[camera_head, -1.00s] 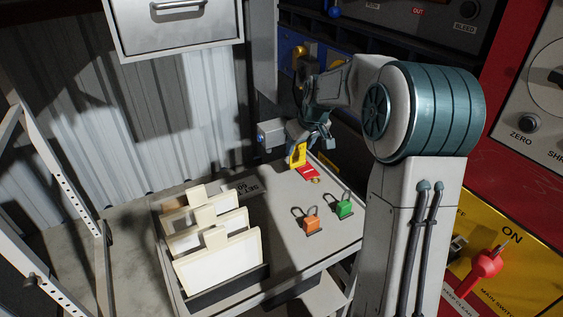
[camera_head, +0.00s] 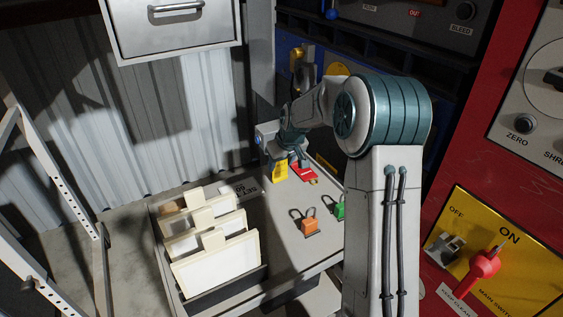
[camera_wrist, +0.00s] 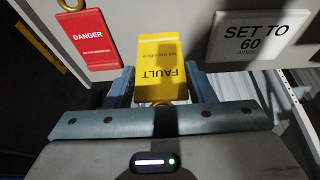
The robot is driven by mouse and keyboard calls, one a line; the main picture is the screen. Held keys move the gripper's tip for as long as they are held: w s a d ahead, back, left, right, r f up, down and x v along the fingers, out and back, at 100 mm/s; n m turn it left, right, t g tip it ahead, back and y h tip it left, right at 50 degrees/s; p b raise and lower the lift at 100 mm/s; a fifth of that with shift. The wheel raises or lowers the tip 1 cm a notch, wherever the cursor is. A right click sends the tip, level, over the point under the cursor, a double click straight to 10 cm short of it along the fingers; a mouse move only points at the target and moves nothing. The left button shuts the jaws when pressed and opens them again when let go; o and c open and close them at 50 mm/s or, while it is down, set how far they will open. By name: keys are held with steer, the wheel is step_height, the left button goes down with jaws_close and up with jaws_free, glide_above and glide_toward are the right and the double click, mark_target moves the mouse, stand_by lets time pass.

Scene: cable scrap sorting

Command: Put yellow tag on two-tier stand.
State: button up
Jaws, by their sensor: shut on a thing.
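The yellow tag (camera_head: 280,170) is held in my gripper (camera_head: 291,160), near the back edge of a grey stand top (camera_head: 275,228). In the wrist view the tag (camera_wrist: 162,68) reads "FAULT" upside down and sits between the two fingers (camera_wrist: 160,88). The grey stand shows a lower shelf (camera_head: 318,298) under its top, which may make it the two-tier stand; I cannot be sure. Whether the tag touches the top is unclear.
A red "DANGER" tag (camera_head: 304,172) lies right of the yellow tag. A "SET TO 60" plate (camera_wrist: 258,38) is on the other side. An orange padlock (camera_head: 309,225), a partly hidden green padlock (camera_head: 339,210) and a dark holder with cream cards (camera_head: 215,262) are on the top.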

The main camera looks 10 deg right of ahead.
steer(key=shift+f, duration=0.2)
steer(key=o, duration=0.9)
steer(key=shift+o, duration=0.2)
steer(key=shift+r, duration=0.2)
steer(key=shift+r, duration=0.25)
steer(key=v, duration=1.1)
steer(key=s+a+f+m+g, duration=0.1)
steer(key=s, duration=1.5)
steer(key=s+f+m+g+h, duration=0.1)
steer(key=s+m, duration=0.1)
steer(key=s, duration=1.4)
steer(key=shift+a+f+m, duration=0.25)
steer(key=shift+a+m, duration=0.05)
steer(key=shift+a, duration=0.1)
steer(key=shift+s, duration=0.1)
